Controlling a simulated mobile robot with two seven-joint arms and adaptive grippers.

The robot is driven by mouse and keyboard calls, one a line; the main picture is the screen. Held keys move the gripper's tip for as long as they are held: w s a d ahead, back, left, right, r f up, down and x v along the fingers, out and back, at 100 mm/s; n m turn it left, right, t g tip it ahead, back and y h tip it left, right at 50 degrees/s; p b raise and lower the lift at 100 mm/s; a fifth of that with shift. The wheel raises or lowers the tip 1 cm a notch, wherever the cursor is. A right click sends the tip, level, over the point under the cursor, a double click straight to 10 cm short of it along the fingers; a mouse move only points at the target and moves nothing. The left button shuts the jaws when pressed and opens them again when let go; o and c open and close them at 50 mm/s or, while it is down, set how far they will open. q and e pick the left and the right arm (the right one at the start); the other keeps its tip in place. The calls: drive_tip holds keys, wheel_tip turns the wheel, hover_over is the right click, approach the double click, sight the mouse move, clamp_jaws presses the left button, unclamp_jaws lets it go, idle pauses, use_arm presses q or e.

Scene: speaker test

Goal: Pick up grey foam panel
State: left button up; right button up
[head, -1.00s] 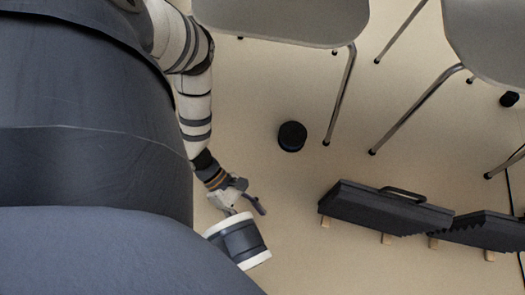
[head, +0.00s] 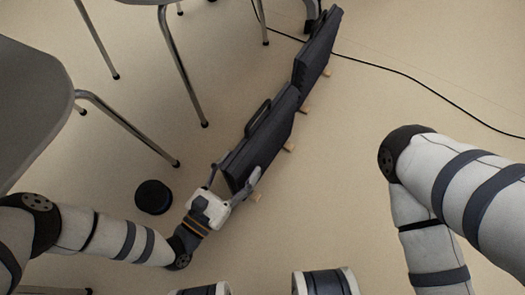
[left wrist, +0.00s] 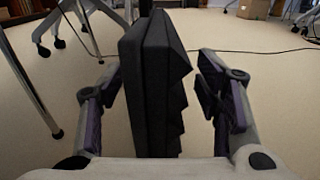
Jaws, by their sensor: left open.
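The dark grey foam panel (head: 262,140) stands on edge on small wooden feet on the floor, with a black handle (head: 257,117) along its upper side. My left gripper (head: 234,178) is open at the panel's near end, with one finger on each side of it. In the left wrist view the panel (left wrist: 150,85) stands upright between the spread fingers (left wrist: 160,98), its toothed foam face to the right. Gaps show on both sides, wider on the right. My right gripper is out of view; only part of that arm shows at right.
A second dark panel (head: 316,48) stands in line behind the first. A round black object (head: 153,197) lies on the floor left of my gripper. Chairs with metal legs (head: 128,125) stand at left. A black cable (head: 410,79) crosses the floor behind.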

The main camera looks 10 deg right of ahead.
sight(249, 154)
use_arm(q)
drive_tip(key=b+x, duration=0.1)
drive_tip(key=x, duration=0.3)
drive_tip(key=shift+w+d+f, duration=0.1)
drive_tip(key=shift+w+f, duration=0.1)
drive_tip(key=shift+w, duration=0.05)
drive_tip(key=shift+r, duration=0.1)
clamp_jaws()
